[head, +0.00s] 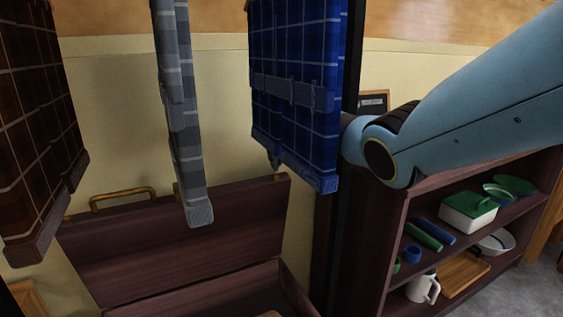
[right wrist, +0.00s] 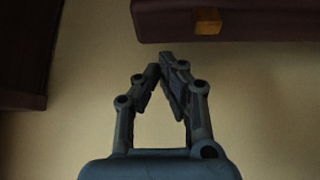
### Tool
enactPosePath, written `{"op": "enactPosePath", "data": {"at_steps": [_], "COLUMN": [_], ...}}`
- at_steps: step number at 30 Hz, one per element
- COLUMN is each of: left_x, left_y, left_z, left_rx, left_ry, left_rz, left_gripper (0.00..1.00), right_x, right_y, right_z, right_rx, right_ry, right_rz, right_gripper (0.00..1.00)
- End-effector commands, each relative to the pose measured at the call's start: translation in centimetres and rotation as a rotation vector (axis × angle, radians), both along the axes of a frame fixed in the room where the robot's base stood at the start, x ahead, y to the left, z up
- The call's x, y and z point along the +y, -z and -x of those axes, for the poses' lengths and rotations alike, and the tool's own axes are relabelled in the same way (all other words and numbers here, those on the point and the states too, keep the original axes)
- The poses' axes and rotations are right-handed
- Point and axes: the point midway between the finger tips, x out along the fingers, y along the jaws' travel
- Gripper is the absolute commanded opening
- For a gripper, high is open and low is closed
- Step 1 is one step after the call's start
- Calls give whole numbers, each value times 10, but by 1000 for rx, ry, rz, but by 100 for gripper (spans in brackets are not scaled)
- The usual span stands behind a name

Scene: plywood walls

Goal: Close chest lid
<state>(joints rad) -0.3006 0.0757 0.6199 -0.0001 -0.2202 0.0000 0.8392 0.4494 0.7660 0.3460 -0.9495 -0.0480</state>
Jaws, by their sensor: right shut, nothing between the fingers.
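The chest (head: 262,290) is dark reddish-brown wood, low at the bottom of the head view and cut off by the frame. Its lid (head: 170,245) stands open, tilted up near the wall, with a brass handle (head: 122,195) behind its top edge. My right arm comes in from the right, and its hand is mostly hidden behind the hanging blue plaid cloth. In the right wrist view my right gripper (right wrist: 160,66) is shut and empty. Its tips are just below a dark wooden edge with a brass block (right wrist: 207,21), probably the lid. My left gripper is not in view.
Brown (head: 38,130), grey (head: 185,110) and blue (head: 295,60) plaid cloths hang in front of the chest and wall. A dark shelf (head: 398,225) at right holds a green-lidded box (head: 468,212), a white mug (head: 422,288) and several other items.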

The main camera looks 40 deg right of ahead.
Motion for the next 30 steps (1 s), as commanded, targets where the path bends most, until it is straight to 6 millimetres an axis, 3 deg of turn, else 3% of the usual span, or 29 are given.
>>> {"op": "enactPosePath", "data": {"at_steps": [11, 30], "left_x": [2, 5], "left_y": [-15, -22], "left_z": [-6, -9], "left_rx": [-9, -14], "left_ry": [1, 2], "left_rz": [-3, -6], "left_gripper": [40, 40], "right_x": [9, 19], "right_y": [10, 15], "right_z": [35, 45], "right_rx": [2, -20], "right_ry": [0, -2], "right_rz": [1, 6], "right_gripper": [0, 0]}}
